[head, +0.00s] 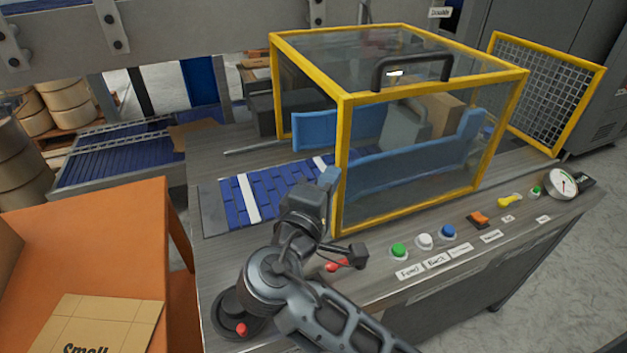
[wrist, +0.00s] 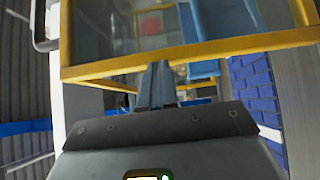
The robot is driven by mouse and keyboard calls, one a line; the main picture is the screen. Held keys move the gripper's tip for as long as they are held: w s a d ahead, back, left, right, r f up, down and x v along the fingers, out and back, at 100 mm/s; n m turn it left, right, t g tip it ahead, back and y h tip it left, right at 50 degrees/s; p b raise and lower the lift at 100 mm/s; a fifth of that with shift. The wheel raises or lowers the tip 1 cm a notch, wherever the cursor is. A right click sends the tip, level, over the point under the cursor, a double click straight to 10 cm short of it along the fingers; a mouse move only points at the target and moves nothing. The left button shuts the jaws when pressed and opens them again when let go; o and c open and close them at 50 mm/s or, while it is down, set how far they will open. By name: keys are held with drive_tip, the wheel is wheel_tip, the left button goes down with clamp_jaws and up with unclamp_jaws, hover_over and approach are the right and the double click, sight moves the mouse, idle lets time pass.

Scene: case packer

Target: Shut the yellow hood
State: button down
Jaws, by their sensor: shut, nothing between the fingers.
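The yellow hood (head: 341,165) is a yellow frame with clear panels and stands over the packing station on the grey bench. A dark handle (head: 411,60) is fixed on its top. Its lower edge appears close to the bench top; I cannot tell whether it is fully seated. My gripper (head: 329,178) is at the hood's near left corner post, with its fingers shut and empty. In the wrist view my gripper (wrist: 158,66) overlaps a yellow bar of the hood (wrist: 215,48); I cannot tell whether they touch.
A blue belt (head: 262,190) runs into the hood from the left. Buttons, including a green one (head: 398,251), line the bench front. A pressure gauge (head: 562,183) and a yellow mesh guard (head: 545,92) are at right. An orange stand (head: 120,225) is at left.

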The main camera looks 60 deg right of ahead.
sight(494, 132)
drive_tip(key=s+d+p, duration=0.2)
drive_tip(key=s+d, duration=0.5)
drive_tip(key=d, duration=0.4)
drive_tip(key=s+d+p, duration=0.2)
drive_tip(key=s+d, duration=0.5)
drive_tip(key=d, duration=0.3)
drive_tip(key=s+d+p, duration=0.2)
drive_tip(key=s+d, duration=0.6)
drive_tip(key=d, duration=0.3)
drive_tip(key=shift+d, duration=0.3)
drive_tip(key=shift+s, duration=0.1)
drive_tip(key=shift+s+d, duration=0.1)
